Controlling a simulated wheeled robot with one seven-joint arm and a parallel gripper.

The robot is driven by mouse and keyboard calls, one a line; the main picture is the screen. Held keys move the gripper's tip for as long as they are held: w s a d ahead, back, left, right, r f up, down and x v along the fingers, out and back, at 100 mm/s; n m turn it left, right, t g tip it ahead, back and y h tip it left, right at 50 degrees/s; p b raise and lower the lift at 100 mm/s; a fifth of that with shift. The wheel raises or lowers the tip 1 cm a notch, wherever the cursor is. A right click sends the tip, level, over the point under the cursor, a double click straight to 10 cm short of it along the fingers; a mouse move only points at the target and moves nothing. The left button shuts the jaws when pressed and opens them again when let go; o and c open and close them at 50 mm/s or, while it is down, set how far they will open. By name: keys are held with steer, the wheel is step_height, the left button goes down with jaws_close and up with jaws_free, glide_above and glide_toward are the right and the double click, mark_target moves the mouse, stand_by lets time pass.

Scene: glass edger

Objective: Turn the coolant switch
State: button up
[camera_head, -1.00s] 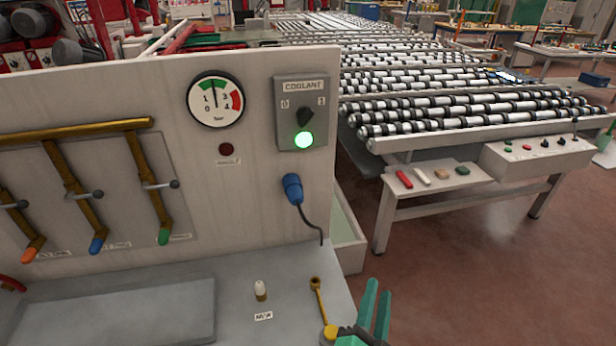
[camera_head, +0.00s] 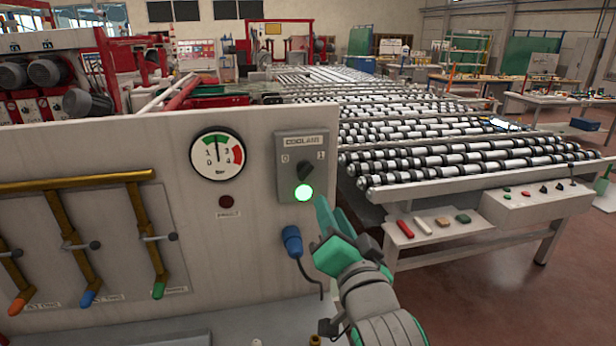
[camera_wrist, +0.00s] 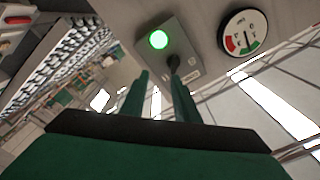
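The coolant switch is a black knob (camera_head: 304,173) on a grey box (camera_head: 290,152) labelled COOLANT, with marks 0 at left and 1 at right. The knob looks turned towards the 1 side. A lit green lamp (camera_head: 303,193) sits below it. My gripper (camera_head: 323,216) is just below and right of the box, its green fingers pointing up. In the wrist view the fingers (camera_wrist: 160,95) stand apart with nothing between them. The knob (camera_wrist: 174,62) shows just beyond the right finger's tip there, and the lamp (camera_wrist: 158,40) beyond the gap. Contact with the knob cannot be made out.
A pressure gauge (camera_head: 217,154) and a dark red lamp (camera_head: 226,201) are left of the box. A blue plug (camera_head: 291,240) with a cable is below it. Brass pipes with coloured valve ends (camera_head: 158,290) are at left. A roller conveyor (camera_head: 450,150) stretches behind at right.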

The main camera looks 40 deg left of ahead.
mark_target(307, 174)
steer(key=shift+n+g, duration=0.5)
steer(key=w+a+r, duration=0.1)
steer(key=a, duration=0.2)
steer(key=w+a+r, duration=0.1)
steer(key=w+a, duration=0.1)
steer(key=a, duration=0.1)
steer(key=w+a+r, duration=0.1)
steer(key=w+a, duration=0.1)
steer(key=a, duration=0.1)
steer(key=shift+w+a, duration=0.25)
steer(key=shift+a, duration=0.05)
jaws_close()
